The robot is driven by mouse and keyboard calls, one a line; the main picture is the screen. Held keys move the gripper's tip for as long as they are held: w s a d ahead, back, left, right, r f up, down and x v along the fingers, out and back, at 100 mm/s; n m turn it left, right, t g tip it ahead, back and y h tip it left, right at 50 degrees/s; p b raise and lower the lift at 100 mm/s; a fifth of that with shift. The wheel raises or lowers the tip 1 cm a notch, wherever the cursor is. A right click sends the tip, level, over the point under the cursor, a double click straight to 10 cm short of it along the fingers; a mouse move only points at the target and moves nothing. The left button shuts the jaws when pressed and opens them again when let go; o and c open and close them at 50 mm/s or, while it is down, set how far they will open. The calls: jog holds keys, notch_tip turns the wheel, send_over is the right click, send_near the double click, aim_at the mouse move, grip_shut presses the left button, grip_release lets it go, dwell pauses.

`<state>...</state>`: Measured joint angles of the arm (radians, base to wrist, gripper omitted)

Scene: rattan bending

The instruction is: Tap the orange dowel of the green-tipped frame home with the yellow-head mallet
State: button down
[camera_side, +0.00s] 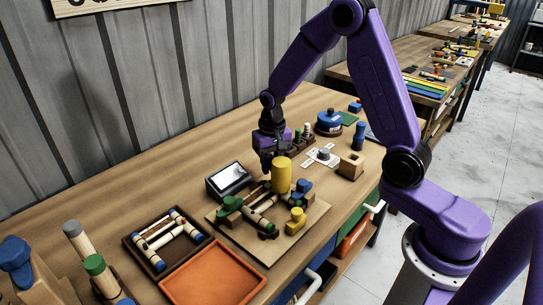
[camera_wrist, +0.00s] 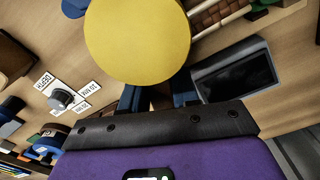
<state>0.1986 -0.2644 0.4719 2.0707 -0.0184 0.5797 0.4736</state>
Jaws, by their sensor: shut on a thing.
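My gripper (camera_side: 270,158) is shut on the mallet, whose yellow head (camera_side: 281,175) hangs just below and to its right, above the work board (camera_side: 262,252). In the wrist view the yellow head (camera_wrist: 138,38) is a large disc just beyond my fingers (camera_wrist: 158,98), hiding much of what lies behind it; the mallet's handle is mostly hidden. The green-tipped frame (camera_side: 262,224) lies on the board in front of the mallet, and part of its woven rattan (camera_wrist: 210,14) shows in the wrist view. I cannot make out the orange dowel.
A small screen (camera_side: 229,181) stands left of the board. Blue (camera_side: 301,189) and yellow (camera_side: 296,220) clamp-like pieces sit on its right side. An orange tray (camera_side: 213,277) and a dark tray with a blue-tipped frame (camera_side: 163,240) are nearer. A knob with labels (camera_side: 323,154) is behind.

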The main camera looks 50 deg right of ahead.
jog(key=shift+r, duration=1.85)
jog(key=shift+f, duration=0.15)
jog(key=shift+f, duration=0.2)
jog(key=shift+f, duration=1.75)
jog(key=shift+r, duration=0.1)
jog(key=shift+r, duration=1.7)
